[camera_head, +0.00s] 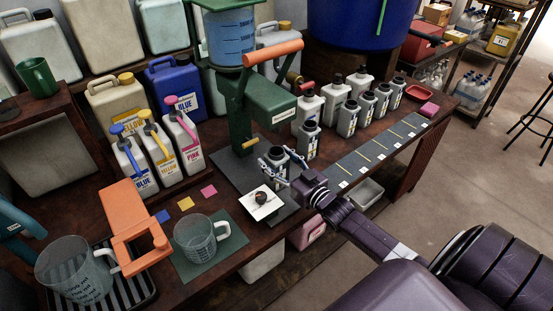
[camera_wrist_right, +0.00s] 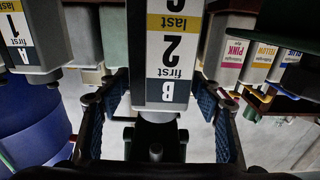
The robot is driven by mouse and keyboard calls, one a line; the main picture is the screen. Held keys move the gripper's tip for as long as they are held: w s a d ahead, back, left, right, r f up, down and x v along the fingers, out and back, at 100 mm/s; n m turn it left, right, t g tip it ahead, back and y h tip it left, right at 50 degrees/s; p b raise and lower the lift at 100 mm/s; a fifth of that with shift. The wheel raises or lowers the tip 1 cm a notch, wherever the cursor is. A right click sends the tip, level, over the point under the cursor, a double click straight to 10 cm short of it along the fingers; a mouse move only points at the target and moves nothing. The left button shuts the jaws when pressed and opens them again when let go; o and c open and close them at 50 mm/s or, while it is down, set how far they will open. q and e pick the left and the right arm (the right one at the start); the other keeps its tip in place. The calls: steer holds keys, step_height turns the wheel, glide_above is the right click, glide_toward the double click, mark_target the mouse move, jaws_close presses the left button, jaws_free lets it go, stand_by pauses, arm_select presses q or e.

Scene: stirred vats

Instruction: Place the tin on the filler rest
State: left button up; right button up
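A grey tin (camera_head: 276,157) with a dark top stands upright, or is held, in front of the green filler (camera_head: 262,112), over its dark base plate (camera_head: 232,171). The tin's lower part is partly hidden by my gripper. My right gripper (camera_head: 277,166) has its fingers on either side of this tin. In the wrist view the tin (camera_wrist_right: 168,50) appears upside down, with a white, yellow and dark label marked 2, between the two fingers (camera_wrist_right: 162,82). I cannot tell whether both pads touch it. My left gripper is not in view.
Several grey tins (camera_head: 308,108) stand to the right of the filler. A slotted mat (camera_head: 375,150) lies along the bench front. A clear jug (camera_head: 194,240) and orange fixture (camera_head: 125,215) stand left.

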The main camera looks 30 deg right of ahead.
steer(key=shift+r, duration=0.15)
steer(key=shift+s, duration=0.4)
steer(key=s+d, duration=0.1)
steer(key=s, duration=1)
steer(key=shift+s, duration=0.1)
stand_by(1.9)
